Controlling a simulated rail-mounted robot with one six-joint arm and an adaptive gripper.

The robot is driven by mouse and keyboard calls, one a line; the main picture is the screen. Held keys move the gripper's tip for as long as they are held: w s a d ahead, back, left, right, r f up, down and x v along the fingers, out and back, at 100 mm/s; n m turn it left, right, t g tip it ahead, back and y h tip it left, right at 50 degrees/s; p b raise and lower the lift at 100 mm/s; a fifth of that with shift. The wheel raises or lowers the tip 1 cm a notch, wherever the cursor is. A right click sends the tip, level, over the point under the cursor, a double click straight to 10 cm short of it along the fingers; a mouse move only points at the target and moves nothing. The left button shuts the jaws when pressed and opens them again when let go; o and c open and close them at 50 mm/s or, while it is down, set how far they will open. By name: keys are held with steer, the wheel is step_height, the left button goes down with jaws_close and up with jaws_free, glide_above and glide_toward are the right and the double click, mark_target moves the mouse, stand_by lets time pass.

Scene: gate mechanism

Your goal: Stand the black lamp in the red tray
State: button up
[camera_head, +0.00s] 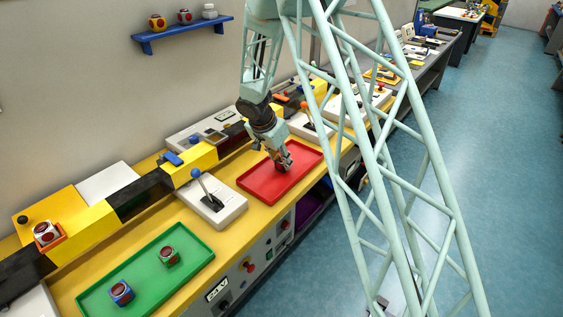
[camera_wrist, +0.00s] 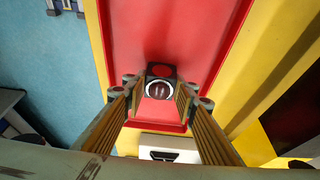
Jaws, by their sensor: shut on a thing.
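The red tray (camera_head: 262,186) lies on the yellow bench, and its red floor fills the middle of the wrist view (camera_wrist: 140,30). My gripper (camera_head: 283,167) points down over the tray's right part. In the wrist view my gripper (camera_wrist: 160,98) is shut on the black lamp (camera_wrist: 162,71), a small dark block with round red lenses, one ringed in white. In the head view the lamp is mostly hidden by the fingers. The lamp is low over the tray floor; I cannot tell whether it touches it.
A green tray (camera_head: 199,245) at the front left holds a blue lamp (camera_head: 121,292) and a green lamp (camera_head: 169,255). A lever box (camera_head: 212,205) with a blue knob stands left of the red tray. A wall shelf (camera_head: 182,34) carries several lamps. The tray's left part is clear.

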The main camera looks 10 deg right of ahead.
steer(key=shift+f+b, duration=0.15)
steer(key=shift+b, duration=0.15)
steer(key=o, duration=0.9)
steer(key=shift+r+p, duration=0.2)
steer(key=shift+p, duration=0.15)
steer(key=shift+a+r, duration=0.1)
steer(key=shift+r, duration=0.2)
steer(key=p+v, duration=0.1)
steer(key=v, duration=1)
steer(key=shift+s+a+r, duration=0.1)
